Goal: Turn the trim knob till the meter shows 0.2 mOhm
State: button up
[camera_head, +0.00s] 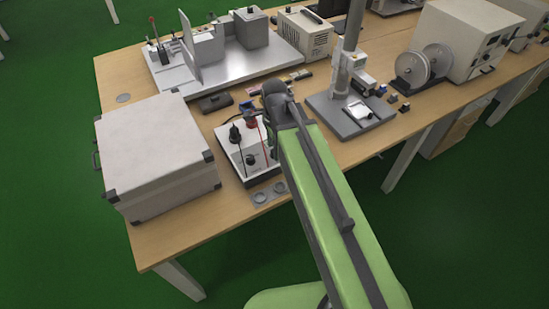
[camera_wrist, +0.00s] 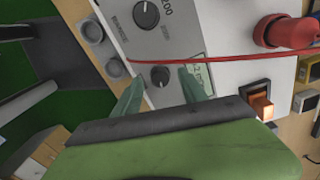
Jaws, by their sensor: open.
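The white instrument (camera_head: 232,157) lies on the bench beside my arm; its panel also fills the middle of the wrist view (camera_wrist: 225,20). A small dark knob (camera_wrist: 160,76), likely the trim knob, sits low on the panel. My gripper (camera_wrist: 160,79) is open, with one finger on each side of this knob; I cannot tell whether they touch it. A larger dark knob (camera_wrist: 146,14) with a scale is above it. The meter's small greenish display (camera_wrist: 200,72) is partly hidden by the right finger, and its reading is not legible. In the head view my arm hides the gripper.
A red cable (camera_wrist: 210,60) crosses the panel close above the small knob, near a red plug (camera_wrist: 280,32). An orange lit switch (camera_wrist: 262,106) is at right. A large grey case (camera_head: 155,150) stands left of the instrument; a stand (camera_head: 350,110) is to its right.

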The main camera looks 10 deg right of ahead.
jog(key=shift+f, duration=0.35)
jog(key=shift+c, duration=0.3)
grip_shut()
jog(key=shift+n, duration=0.4)
jog(key=n, duration=1.4)
jog(key=shift+s, duration=0.1)
jog(key=n, duration=0.4)
jog(key=shift+n, duration=0.4)
